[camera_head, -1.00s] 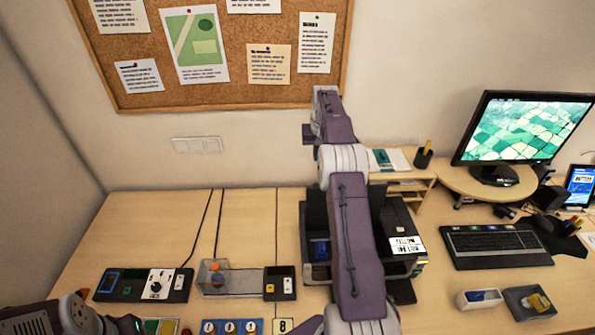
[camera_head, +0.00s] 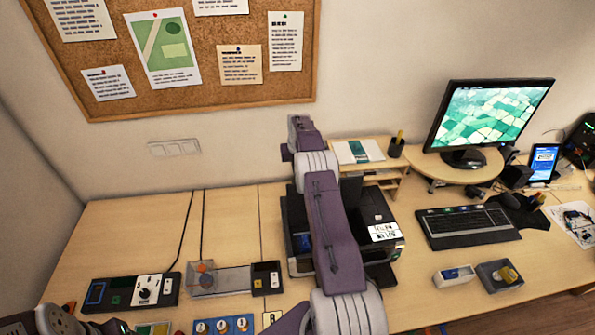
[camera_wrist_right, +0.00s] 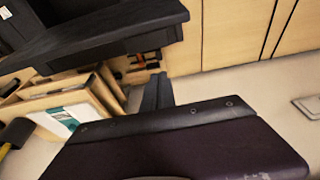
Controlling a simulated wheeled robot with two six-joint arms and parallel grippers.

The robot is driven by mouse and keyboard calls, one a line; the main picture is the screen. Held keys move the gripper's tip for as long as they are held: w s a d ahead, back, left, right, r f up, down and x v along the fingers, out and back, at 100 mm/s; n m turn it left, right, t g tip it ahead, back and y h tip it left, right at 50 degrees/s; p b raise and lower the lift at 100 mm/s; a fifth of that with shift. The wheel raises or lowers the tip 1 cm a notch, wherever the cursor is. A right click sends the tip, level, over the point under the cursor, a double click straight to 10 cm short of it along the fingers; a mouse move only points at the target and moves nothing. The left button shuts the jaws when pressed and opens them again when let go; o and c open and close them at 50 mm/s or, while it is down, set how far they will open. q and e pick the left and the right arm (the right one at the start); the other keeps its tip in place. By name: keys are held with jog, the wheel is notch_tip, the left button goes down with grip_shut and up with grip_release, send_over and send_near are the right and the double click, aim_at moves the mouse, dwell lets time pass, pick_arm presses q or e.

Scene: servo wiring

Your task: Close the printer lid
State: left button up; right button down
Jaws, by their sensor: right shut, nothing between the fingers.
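The black printer (camera_head: 296,240) stands on the desk, largely covered by my right arm. A dark upright panel, perhaps its raised lid (camera_head: 351,190), shows beside the arm at the printer's back; its angle is hard to tell. In the right wrist view a thick black slab (camera_wrist_right: 110,38), part of the printer, fills the top left. My right gripper (camera_wrist_right: 157,92) is shut and empty, its narrow dark fingers just below that slab's edge; I cannot tell if they touch. In the head view its fingers are hidden. Only links of my left arm show at the bottom left.
A wooden organizer (camera_head: 390,172) stands behind the printer, close to my right gripper in the wrist view. A keyboard (camera_head: 468,226) and monitor (camera_head: 490,115) are at right. Control boxes (camera_head: 130,290) lie at left. The back left desk is clear.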

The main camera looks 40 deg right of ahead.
jog(key=s, duration=0.1)
jog(key=s+a+p, duration=0.1)
jog(key=s, duration=0.1)
jog(key=shift+a+r+p, duration=0.2)
jog(key=shift+a+p, duration=0.1)
jog(key=shift+p, duration=0.1)
jog(key=shift+f, duration=0.1)
